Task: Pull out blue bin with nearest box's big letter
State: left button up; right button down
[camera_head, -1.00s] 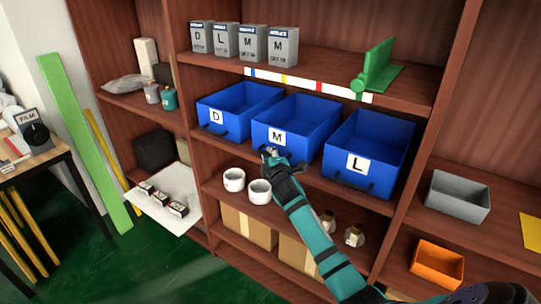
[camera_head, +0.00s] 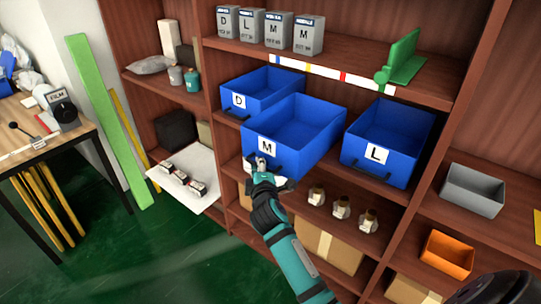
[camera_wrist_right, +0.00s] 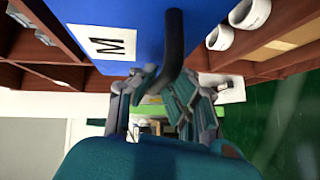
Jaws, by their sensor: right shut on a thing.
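Three blue bins stand on the middle shelf: the D bin (camera_head: 262,88), the M bin (camera_head: 312,132) and the L bin (camera_head: 395,135). The M bin juts out past the shelf edge, farther forward than its neighbours. My right gripper (camera_head: 262,165) is at its front, shut on its dark handle. The right wrist view shows the M label on the blue front (camera_wrist_right: 75,22) and the handle (camera_wrist_right: 173,50) at the fingers. Grey boxes stand on the upper shelf: D (camera_head: 228,25), L (camera_head: 251,29), M (camera_head: 278,34) and, rightmost, M (camera_head: 309,38). My left gripper is not in view.
A green object (camera_head: 402,62) stands on the upper shelf, right of the boxes. Several brass-coloured items (camera_head: 341,207) sit below the bins. A grey tray (camera_head: 474,188) and an orange tray (camera_head: 447,252) are at right. The green floor (camera_head: 150,260) in front is clear.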

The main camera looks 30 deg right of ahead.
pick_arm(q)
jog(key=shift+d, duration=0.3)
pick_arm(e)
jog(key=shift+s+a+r, duration=0.15)
jog(key=shift+s+a, duration=0.1)
jog(key=shift+a, duration=0.45)
jog(key=c, duration=1.6)
grip_release()
jog(key=shift+c, duration=0.2)
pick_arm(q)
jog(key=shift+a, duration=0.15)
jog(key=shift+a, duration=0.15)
pick_arm(e)
jog(key=v, duration=1.2)
